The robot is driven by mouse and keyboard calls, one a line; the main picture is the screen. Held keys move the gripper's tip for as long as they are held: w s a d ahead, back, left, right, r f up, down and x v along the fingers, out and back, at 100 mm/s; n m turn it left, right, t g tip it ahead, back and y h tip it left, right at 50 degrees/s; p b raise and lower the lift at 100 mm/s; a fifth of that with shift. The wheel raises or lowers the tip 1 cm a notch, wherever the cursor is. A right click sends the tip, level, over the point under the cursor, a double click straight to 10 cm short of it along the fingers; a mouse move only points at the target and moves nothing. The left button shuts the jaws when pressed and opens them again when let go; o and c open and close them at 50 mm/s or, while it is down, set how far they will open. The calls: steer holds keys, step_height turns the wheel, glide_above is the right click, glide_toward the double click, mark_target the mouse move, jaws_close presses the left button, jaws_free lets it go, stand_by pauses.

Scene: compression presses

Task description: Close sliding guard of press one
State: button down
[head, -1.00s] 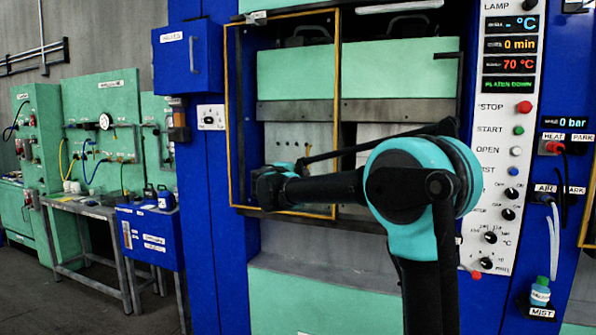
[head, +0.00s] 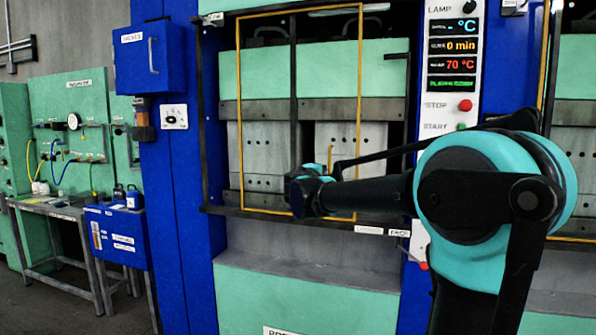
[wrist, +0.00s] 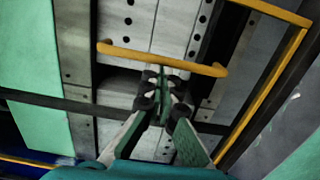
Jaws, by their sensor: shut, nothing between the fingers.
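The sliding guard (head: 361,115) of the press is a yellow-edged frame standing across the middle of the press opening. Gaps show at its left and right. Its yellow bar handle (wrist: 160,58) crosses the wrist view just beyond my fingertips, and the handle (head: 330,158) also shows as a short upright bar in the head view. My gripper (wrist: 163,75) is shut and empty, its tips close beside the handle; I cannot tell whether they touch it. In the head view my arm reaches in from the right, and my fingertips are hard to make out.
The control panel (head: 453,20) with displays and buttons stands right of the opening, partly behind my arm. A dark rail (head: 270,214) runs below the guard. Left are a blue wall box (head: 155,62), a grey table (head: 50,210) and a blue cabinet (head: 117,235).

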steer(key=s+d, duration=0.3)
steer(key=d, duration=0.6)
steer(key=s+d, duration=0.3)
steer(key=d, duration=0.6)
steer(key=shift+s+d, duration=0.3)
steer(key=shift+s, duration=0.05)
